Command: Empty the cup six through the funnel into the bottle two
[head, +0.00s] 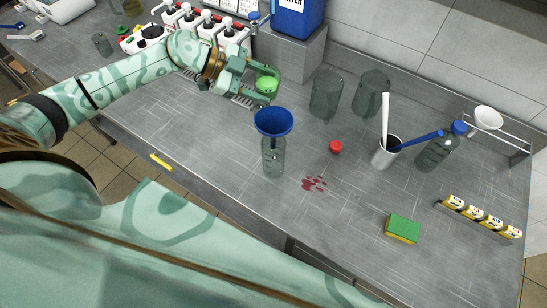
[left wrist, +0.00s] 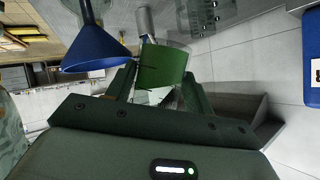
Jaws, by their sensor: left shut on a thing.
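My left gripper (head: 262,88) is shut on a green cup (head: 266,84) and holds it above the counter, behind the funnel in the head view. The green cup (left wrist: 163,66) is between the fingers (left wrist: 160,85) in the left wrist view. No number on it can be read, and I cannot see inside it. A blue funnel (head: 274,122) sits in the mouth of a clear bottle (head: 273,158) standing upright on the counter. The funnel (left wrist: 95,52) also shows left of the cup in the left wrist view, apart from it. My right gripper is not in view.
Two clear jars (head: 326,95) (head: 371,95) stand behind. A red cap (head: 336,147) and a red spill (head: 314,184) lie right of the bottle. A white container (head: 386,153) with tools, another bottle (head: 435,152) and a sponge (head: 402,229) are further right. Mixers (head: 205,25) stand behind my left arm.

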